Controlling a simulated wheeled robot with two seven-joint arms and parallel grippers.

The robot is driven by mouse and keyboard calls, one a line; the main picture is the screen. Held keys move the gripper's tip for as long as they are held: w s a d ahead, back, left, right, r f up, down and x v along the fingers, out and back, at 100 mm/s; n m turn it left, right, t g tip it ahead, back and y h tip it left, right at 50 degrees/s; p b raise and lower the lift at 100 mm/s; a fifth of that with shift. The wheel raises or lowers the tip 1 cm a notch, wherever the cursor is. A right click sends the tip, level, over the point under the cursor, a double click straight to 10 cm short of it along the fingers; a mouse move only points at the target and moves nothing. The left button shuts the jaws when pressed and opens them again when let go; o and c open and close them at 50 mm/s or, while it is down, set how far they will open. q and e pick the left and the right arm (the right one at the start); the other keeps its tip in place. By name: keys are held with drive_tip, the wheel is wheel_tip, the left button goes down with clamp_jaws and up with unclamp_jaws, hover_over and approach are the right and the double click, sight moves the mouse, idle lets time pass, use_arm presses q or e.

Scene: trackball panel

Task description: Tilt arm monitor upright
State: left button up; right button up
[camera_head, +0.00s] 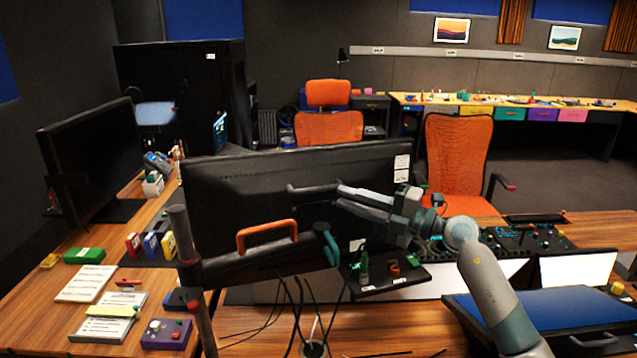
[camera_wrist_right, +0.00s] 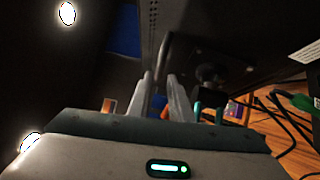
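The arm monitor (camera_head: 270,180) is a wide black screen seen from behind in the head view, its top edge rising a little to the right. It is carried by a jointed arm (camera_head: 245,262) with an orange handle (camera_head: 266,232) and a teal loop (camera_head: 327,243). My right gripper (camera_head: 338,196) lies in front of the monitor's back, its fingers pointing left. My left gripper is out of view.
A second monitor (camera_head: 92,155) stands on the left desk beside notes and small boxes. A small black shelf (camera_head: 410,277) with little items sits below my right gripper. Loose cables (camera_head: 300,315) hang beneath the monitor arm. An orange chair (camera_head: 458,160) stands behind to the right.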

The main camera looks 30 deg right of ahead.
sight(318, 190)
drive_tip(key=p+x, duration=0.2)
drive_tip(key=x, duration=0.5)
drive_tip(key=shift+r, duration=0.1)
drive_tip(key=shift+w+a+p, duration=0.35)
drive_tip(key=shift+w, duration=0.25)
clamp_jaws()
